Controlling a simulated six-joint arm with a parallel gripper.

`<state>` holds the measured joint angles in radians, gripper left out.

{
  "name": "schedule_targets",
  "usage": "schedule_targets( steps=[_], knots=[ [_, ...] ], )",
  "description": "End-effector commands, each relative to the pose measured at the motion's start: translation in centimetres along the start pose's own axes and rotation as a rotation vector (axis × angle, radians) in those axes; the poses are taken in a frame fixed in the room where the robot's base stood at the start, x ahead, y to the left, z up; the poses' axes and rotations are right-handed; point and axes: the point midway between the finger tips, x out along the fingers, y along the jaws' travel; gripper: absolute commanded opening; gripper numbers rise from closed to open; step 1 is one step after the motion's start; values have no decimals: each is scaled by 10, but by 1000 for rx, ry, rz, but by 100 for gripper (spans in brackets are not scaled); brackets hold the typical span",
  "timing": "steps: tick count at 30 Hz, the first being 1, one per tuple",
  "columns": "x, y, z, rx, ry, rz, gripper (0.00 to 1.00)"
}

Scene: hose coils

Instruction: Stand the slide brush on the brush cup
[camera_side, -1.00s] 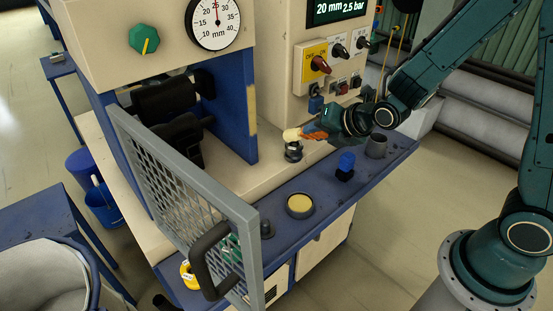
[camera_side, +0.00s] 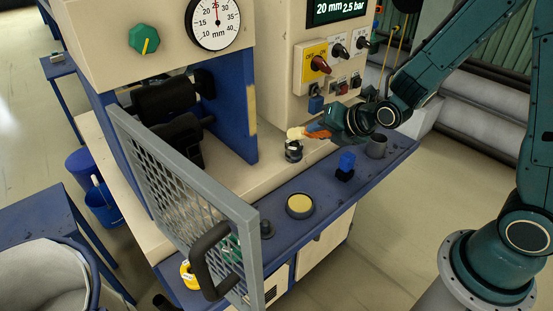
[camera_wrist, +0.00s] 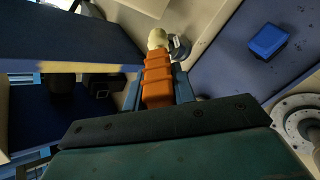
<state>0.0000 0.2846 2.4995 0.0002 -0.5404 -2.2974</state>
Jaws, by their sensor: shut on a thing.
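The slide brush, with an orange ribbed handle (camera_side: 318,131) and a cream head (camera_side: 296,133), lies roughly level in the air in the side view. My gripper (camera_side: 330,127) is shut on the handle. In the wrist view the brush (camera_wrist: 158,75) points away from my gripper (camera_wrist: 160,90), with a jaw on each side of the handle. The head is above a small dark, metal-ringed fitting (camera_side: 293,152). I cannot tell for certain which one is the brush cup.
A blue block (camera_side: 346,162) and a round tin with yellow contents (camera_side: 300,206) stand on the blue ledge (camera_side: 330,188). The control panel with knobs (camera_side: 325,65) rises close behind my gripper. A grey mesh guard (camera_side: 185,190) stands at the left.

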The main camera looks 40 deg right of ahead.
Motion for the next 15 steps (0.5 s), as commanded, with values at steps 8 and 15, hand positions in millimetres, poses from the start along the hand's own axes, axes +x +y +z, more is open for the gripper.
schedule_targets(
  steps=[8,15],
  knots=[
    [-1,2,3,10,3,-21,3],
    [-4,4,9,41,18,-77,3]
  ],
)
